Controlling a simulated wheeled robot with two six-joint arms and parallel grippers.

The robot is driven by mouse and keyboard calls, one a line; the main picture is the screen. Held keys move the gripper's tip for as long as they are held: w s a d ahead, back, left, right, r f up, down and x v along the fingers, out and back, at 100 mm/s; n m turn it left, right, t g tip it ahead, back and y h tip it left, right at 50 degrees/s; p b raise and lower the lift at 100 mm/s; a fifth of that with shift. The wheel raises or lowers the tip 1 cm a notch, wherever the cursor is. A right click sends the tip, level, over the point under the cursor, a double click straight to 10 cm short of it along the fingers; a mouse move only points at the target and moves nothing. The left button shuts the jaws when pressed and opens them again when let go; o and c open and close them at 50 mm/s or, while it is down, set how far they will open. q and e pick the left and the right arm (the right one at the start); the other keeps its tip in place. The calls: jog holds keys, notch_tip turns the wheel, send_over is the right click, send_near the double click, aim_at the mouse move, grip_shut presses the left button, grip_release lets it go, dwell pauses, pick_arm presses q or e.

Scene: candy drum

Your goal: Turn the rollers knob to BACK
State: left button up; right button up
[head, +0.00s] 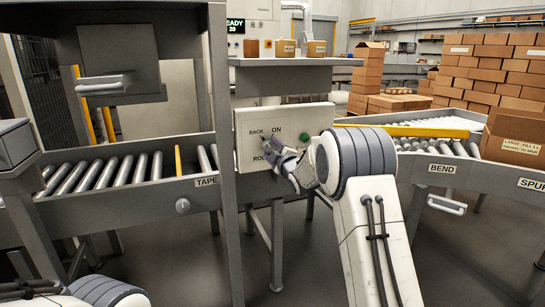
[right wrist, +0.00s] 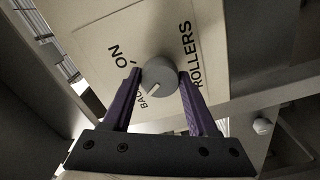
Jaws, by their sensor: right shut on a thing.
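The rollers knob (right wrist: 160,74) is a round grey dial on a pale control panel (head: 248,122), which also shows in the right wrist view (right wrist: 100,42). In that view the words ON, BACK (partly hidden) and ROLLERS surround it. The knob's pale pointer mark lies on its side toward the BACK word. My right gripper (head: 267,148) is at the panel, its purple fingers shut on the knob from both sides in the right wrist view (right wrist: 160,80). In the head view the gripper largely hides the knob. My left gripper is out of view; only part of my left arm shows at bottom left.
A green button (head: 304,136) is on the panel's right. A grey post (head: 220,150) stands left of the panel, beside the TAPE conveyor (head: 120,193). A shelf (head: 295,62) with small boxes is above. The BEND conveyor (head: 470,172) runs at right.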

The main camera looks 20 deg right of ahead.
jog(key=shift+n+b, duration=0.3)
jog(key=shift+n, duration=0.1)
jog(key=o, duration=1.4)
jog(key=s, duration=1)
jog(key=shift+s+d, duration=0.15)
jog(key=shift+s, duration=0.1)
